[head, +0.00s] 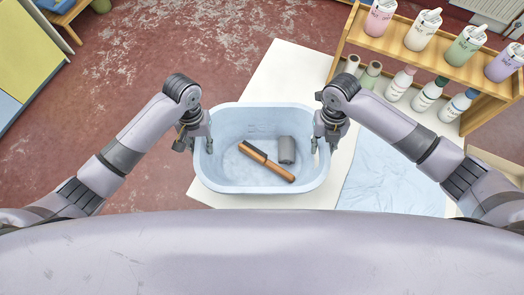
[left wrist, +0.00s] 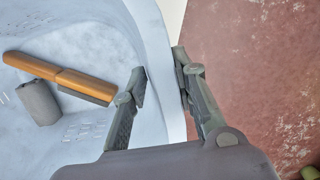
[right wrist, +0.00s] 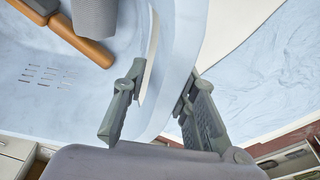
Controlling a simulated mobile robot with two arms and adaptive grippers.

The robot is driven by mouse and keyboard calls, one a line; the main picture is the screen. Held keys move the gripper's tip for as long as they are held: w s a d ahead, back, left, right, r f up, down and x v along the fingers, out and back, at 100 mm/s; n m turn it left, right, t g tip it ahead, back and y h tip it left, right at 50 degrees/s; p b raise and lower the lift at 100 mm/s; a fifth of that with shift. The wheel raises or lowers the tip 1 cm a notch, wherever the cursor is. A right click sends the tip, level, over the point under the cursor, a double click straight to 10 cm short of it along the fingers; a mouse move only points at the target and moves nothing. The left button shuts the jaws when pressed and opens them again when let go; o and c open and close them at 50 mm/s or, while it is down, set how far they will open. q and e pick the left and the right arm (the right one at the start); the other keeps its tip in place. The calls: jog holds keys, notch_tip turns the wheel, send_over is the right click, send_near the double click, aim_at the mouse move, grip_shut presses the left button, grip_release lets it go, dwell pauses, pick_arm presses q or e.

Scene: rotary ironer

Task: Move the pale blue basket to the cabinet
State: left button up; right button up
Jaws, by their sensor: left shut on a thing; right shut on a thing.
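The pale blue basket (head: 262,182) is in the middle of the head view, in front of my body. It holds a wooden-handled brush (head: 268,162) and a grey cylinder (head: 287,150). My left gripper (head: 195,142) is shut on the basket's left wall; in the left wrist view (left wrist: 160,80) its fingers sit on either side of the rim. My right gripper (head: 326,140) is shut on the right wall; in the right wrist view (right wrist: 160,85) its fingers straddle the rim. I cannot tell whether the basket rests on the surface below it. I cannot identify the cabinet for certain.
A pale table surface (head: 290,75) lies under and behind the basket, with a light blue cloth (head: 385,185) to the right. A wooden shelf (head: 400,45) with several bottles stands at the back right. Red floor (head: 140,55) is open at the left.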

pick_arm(q)
grip_shut()
pick_arm(e)
grip_shut()
pick_arm(q)
jog(key=shift+r, duration=0.1)
pick_arm(e)
jog(key=shift+r, duration=0.1)
